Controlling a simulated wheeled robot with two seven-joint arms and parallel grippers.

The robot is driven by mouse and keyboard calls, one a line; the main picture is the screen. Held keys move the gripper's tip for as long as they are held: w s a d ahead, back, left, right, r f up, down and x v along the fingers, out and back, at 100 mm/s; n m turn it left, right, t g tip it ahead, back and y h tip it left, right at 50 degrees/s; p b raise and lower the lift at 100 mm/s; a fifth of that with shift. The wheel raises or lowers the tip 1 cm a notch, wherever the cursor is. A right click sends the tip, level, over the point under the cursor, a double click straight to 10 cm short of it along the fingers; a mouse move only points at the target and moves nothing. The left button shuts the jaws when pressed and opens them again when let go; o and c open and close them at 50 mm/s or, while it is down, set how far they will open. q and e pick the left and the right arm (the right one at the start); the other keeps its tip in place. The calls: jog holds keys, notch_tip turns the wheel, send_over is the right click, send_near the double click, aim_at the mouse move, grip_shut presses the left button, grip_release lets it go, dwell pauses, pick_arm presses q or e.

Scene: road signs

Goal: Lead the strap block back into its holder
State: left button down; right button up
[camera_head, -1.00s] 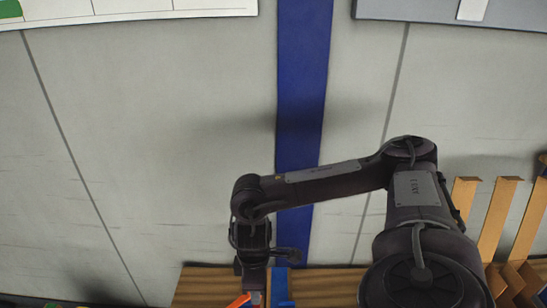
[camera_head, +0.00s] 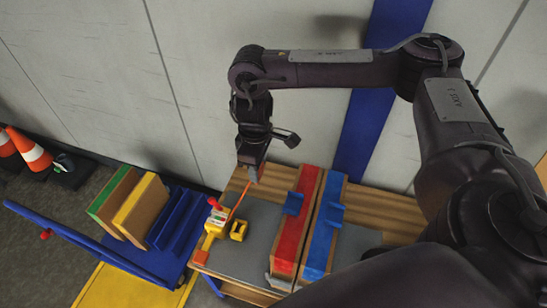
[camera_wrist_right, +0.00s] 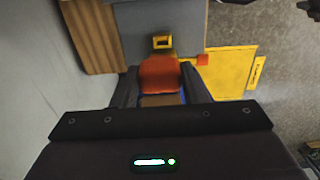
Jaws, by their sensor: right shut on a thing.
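My right gripper (camera_head: 254,174) points down above the workbench (camera_head: 250,250) and is shut. In the right wrist view an orange block (camera_wrist_right: 159,74) sits between its two fingers. In the head view a thin orange strap (camera_head: 240,199) runs from the fingertips down toward a yellow tool (camera_head: 214,228) with a red top. A small yellow holder-like piece (camera_head: 239,230) with a dark opening stands on the grey top beside it. It also shows ahead of the block in the right wrist view (camera_wrist_right: 162,42), apart from it. My left gripper is not in view.
A red beam (camera_head: 296,220) and a blue beam (camera_head: 326,230) lie on the bench to the right. A blue cart (camera_head: 130,260) with upright panels stands to the left. Traffic cones (camera_head: 28,148) stand at far left.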

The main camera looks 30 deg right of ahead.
jog(key=w+a+b, duration=0.4)
jog(key=w+a, duration=0.2)
jog(key=w, duration=0.2)
jog(key=f+b, duration=1.8)
jog(key=f, duration=1.8)
jog(key=shift+s, duration=0.2)
jog(key=shift+f, duration=0.5)
jog(key=shift+f, duration=0.5)
jog(key=o, duration=0.9)
